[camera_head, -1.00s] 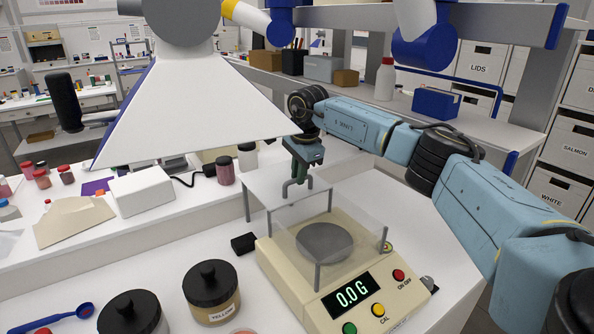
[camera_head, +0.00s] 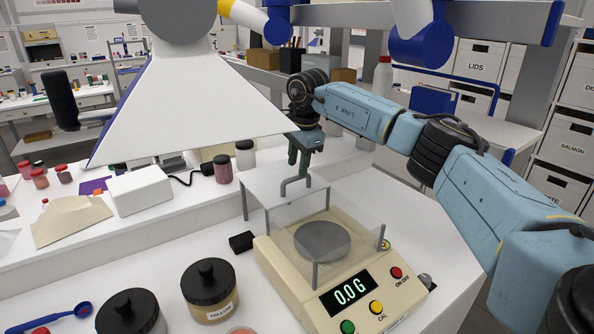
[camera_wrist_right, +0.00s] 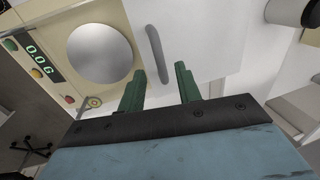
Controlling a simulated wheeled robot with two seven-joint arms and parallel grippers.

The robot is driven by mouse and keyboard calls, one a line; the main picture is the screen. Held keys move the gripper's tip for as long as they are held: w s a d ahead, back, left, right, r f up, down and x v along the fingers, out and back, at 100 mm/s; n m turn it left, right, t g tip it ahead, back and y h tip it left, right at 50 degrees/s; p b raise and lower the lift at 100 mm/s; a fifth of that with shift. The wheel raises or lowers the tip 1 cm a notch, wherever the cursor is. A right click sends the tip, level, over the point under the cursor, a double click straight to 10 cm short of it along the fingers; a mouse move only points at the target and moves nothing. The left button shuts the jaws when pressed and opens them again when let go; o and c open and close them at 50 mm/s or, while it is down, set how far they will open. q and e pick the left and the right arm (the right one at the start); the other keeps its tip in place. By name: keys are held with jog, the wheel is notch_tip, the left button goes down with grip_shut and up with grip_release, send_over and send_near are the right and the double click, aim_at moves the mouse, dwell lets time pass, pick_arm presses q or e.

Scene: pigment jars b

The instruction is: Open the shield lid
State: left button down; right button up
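The shield lid (camera_head: 262,189) is a flat pale panel with a grey bar handle (camera_head: 296,186). It lies level on thin posts at the back of the balance (camera_head: 282,278), behind the round grey pan (camera_head: 322,241), whose top looks uncovered. In the right wrist view, the lid (camera_wrist_right: 208,38) and handle (camera_wrist_right: 155,52) lie beyond my fingertips. My right gripper (camera_head: 299,165) is just above the handle. Its green fingers (camera_wrist_right: 160,70) are apart with nothing held, the handle's near end showing between them. My left gripper is not seen in these views.
The balance reads 0.0 G. A small black block (camera_head: 241,242) stands left of it. The YELLOW jar (camera_head: 210,291) and another black-lidded jar (camera_head: 131,314) stand at front left. A white box (camera_head: 140,190) and a dark red jar (camera_head: 222,169) are behind.

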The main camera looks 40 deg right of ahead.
notch_tip(320, 180, up, 10)
jog(key=s, duration=0.2)
dwell(0.6)
